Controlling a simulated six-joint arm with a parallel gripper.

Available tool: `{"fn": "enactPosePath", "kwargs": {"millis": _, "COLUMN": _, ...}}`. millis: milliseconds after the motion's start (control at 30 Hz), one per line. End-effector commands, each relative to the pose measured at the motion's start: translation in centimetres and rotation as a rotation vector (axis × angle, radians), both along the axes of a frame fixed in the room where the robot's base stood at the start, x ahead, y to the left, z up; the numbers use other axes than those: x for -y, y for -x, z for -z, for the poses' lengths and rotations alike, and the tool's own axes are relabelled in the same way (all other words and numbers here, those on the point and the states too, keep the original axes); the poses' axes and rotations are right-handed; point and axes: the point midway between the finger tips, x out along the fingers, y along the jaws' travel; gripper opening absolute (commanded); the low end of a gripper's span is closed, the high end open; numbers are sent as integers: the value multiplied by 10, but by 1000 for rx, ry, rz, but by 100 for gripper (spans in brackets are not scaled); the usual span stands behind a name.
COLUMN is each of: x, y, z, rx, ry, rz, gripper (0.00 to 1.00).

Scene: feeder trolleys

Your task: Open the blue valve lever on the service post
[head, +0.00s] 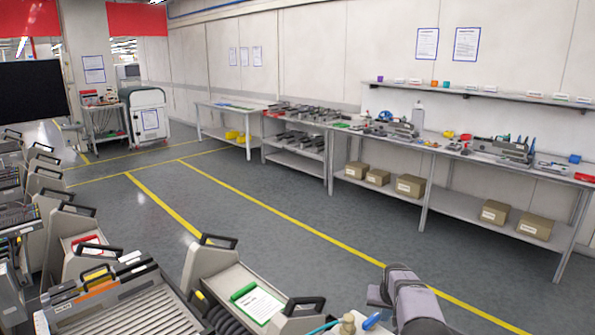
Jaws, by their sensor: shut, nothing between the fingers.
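A small blue lever (371,320) shows at the bottom edge, right of centre. It sits beside a beige fitting (347,324), with a light blue hose to the left of that. The lower part of the lever and the post under it are cut off by the frame edge, so its full angle cannot be told. Grey links of my arm stand just right of the lever. My gripper's fingers do not show, and I cannot tell whether anything touches the lever.
Trolleys with black handles fill the lower left; one holds a green clipboard (257,303) close to the lever. A long workbench (440,203) with tools and cardboard boxes runs along the wall. Grey floor with yellow lines lies clear between.

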Motion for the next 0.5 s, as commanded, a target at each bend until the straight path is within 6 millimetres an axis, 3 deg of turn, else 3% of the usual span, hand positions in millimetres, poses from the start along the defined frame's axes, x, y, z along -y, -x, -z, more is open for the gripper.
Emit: {"fn": "enactPosePath", "kwargs": {"millis": 500, "x": 0, "y": -2, "z": -1, "rx": 0, "ry": 0, "rz": 0, "gripper": 0}}
